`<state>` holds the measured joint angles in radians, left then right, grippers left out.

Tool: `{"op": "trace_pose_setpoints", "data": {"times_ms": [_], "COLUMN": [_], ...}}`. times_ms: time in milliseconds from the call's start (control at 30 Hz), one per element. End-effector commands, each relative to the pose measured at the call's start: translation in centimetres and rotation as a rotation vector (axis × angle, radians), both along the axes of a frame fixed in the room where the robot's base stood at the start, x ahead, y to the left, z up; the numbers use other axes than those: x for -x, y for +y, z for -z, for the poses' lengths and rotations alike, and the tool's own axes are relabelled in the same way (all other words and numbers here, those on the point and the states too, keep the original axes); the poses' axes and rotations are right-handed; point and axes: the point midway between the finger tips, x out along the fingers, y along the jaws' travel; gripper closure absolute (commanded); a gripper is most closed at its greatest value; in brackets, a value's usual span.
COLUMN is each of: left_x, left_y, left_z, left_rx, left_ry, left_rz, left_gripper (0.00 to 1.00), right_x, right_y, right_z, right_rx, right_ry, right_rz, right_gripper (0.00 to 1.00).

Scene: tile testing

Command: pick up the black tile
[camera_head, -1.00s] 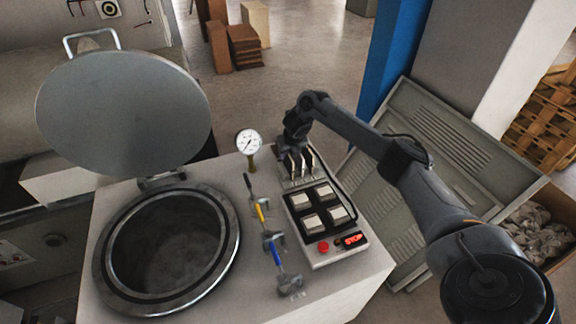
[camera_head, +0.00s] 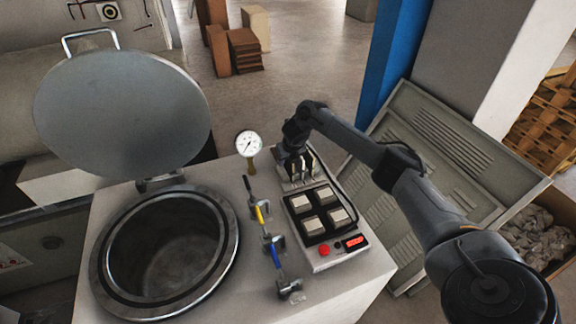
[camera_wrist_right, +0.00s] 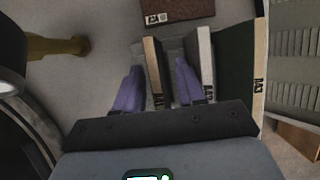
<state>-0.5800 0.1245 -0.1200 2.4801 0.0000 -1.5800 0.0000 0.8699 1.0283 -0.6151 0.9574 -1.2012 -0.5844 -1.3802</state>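Several upright tiles stand side by side in the right wrist view. A very dark, blackish tile (camera_wrist_right: 236,65) is at the right, with a light, marked edge. A tile with a light edge (camera_wrist_right: 204,62) is in the middle, and another (camera_wrist_right: 154,72) is at the left. My right gripper (camera_wrist_right: 158,88) also shows in the head view (camera_head: 296,158), pointing down at the tiles. Its purple fingers are apart, either side of the left tile, with a gap visible on the right finger's side. The dark tile is outside the fingers. My left gripper is out of view.
A brown marked tile (camera_wrist_right: 177,12) lies beyond the fingers. A panel with four-sided buttons (camera_head: 320,213), a gauge (camera_head: 249,143), colored-handled valves (camera_head: 272,240) and an open round vessel (camera_head: 165,250) crowd the worktop. A grey panel (camera_head: 445,150) leans at the right.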

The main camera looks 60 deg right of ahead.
Motion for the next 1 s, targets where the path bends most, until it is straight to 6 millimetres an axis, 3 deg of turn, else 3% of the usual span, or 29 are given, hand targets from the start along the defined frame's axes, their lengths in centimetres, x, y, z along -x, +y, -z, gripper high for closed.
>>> {"op": "trace_pose_setpoints", "data": {"times_ms": [433, 700, 1000], "left_x": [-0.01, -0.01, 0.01], "left_y": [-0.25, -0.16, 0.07], "left_z": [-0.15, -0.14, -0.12], "left_rx": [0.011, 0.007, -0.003], "left_ry": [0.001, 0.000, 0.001], "left_rz": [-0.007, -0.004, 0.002], "left_gripper": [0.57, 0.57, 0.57], "right_x": [0.00, -0.01, -0.04], "right_y": [0.01, 0.02, 0.00], "right_z": [0.22, 0.21, 0.14], "right_rx": [0.000, 0.000, 0.000], "right_ry": [0.000, 0.000, -0.002], "right_rz": [0.000, 0.000, 0.001], "right_gripper": [0.61, 1.00, 1.00]}}
